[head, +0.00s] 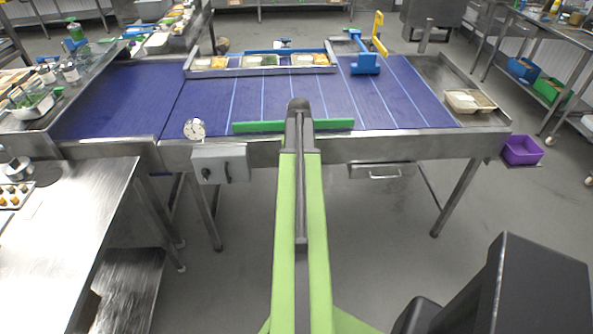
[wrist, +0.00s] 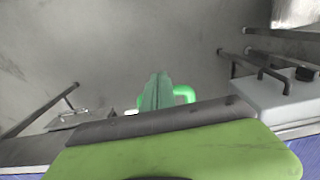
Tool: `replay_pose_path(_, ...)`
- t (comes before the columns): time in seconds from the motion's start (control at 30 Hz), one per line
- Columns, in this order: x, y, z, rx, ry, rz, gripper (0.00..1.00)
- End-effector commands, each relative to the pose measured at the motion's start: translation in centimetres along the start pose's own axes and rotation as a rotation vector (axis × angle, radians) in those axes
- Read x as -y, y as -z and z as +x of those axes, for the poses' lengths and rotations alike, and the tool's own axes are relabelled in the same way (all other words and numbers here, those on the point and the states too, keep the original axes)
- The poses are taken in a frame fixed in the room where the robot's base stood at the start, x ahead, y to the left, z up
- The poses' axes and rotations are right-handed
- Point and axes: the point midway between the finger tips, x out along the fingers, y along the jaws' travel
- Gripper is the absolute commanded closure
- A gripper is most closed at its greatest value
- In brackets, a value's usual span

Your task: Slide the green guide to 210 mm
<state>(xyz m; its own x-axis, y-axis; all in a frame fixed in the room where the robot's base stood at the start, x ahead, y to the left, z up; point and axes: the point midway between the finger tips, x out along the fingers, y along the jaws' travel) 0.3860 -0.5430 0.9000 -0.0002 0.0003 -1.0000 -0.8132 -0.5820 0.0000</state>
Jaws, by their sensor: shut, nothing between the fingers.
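The green guide (head: 250,126) is a long bar lying left to right along the front edge of the blue belt in the head view. My arm crosses in front of its middle and hides that part. In the wrist view a bright green bent handle (wrist: 184,93) shows, apparently part of the guide. My gripper (wrist: 158,88) is shut and empty, its fingers just beside the handle; I cannot tell whether they touch it. In the head view the fingers are hidden behind the arm's end. A round white dial (head: 195,129) stands left of the guide; its reading is too small to tell.
A grey control box (head: 220,163) hangs on the front rail, also in the wrist view (wrist: 290,98). A drawer (head: 382,171) hangs under the rail to the right. A tray rack (head: 262,70) and a blue stand (head: 365,64) are at the belt's back. A steel table (head: 75,220) stands front left.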

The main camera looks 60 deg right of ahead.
Motion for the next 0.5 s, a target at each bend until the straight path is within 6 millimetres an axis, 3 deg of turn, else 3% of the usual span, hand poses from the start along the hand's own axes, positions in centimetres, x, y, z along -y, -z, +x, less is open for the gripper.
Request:
replay_pose_path(0.17, 0.0, -0.2, 0.0, -0.002, 0.000, 0.000, 1.00)
replay_pose_path(0.5, 0.0, -3.0, 0.0, -0.001, 0.000, 0.000, 1.00)
